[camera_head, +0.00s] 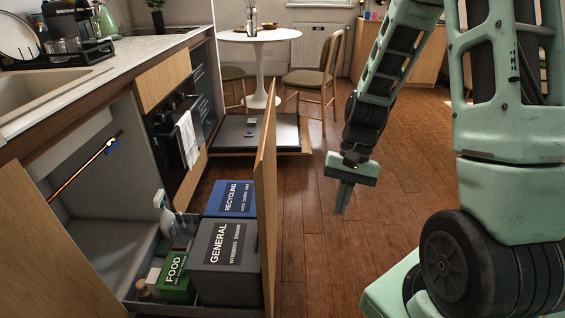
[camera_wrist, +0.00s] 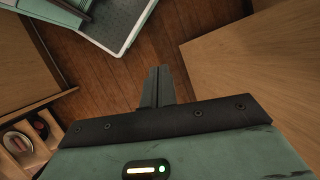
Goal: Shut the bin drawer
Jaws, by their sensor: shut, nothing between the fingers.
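The bin drawer stands pulled out from under the counter, its tall wooden front panel (camera_head: 266,190) well away from the cabinet. In it are a grey GENERAL bin (camera_head: 222,262), a blue RECYCLING bin (camera_head: 231,199) and a green FOOD bin (camera_head: 174,278). My gripper (camera_head: 342,211) is shut and empty, pointing down over the floor to the right of the panel, apart from it. In the wrist view its closed fingers (camera_wrist: 156,72) show above the wood floor. A wooden surface fills the right of that view; I cannot tell which panel it is.
Behind the bin drawer, a low wooden-edged pull-out (camera_head: 255,135) with a dark top stands open. A white round table (camera_head: 260,34) and chairs (camera_head: 313,78) are further back. A spray bottle (camera_head: 164,212) stands beside the bins. The floor (camera_head: 400,180) around my gripper is clear.

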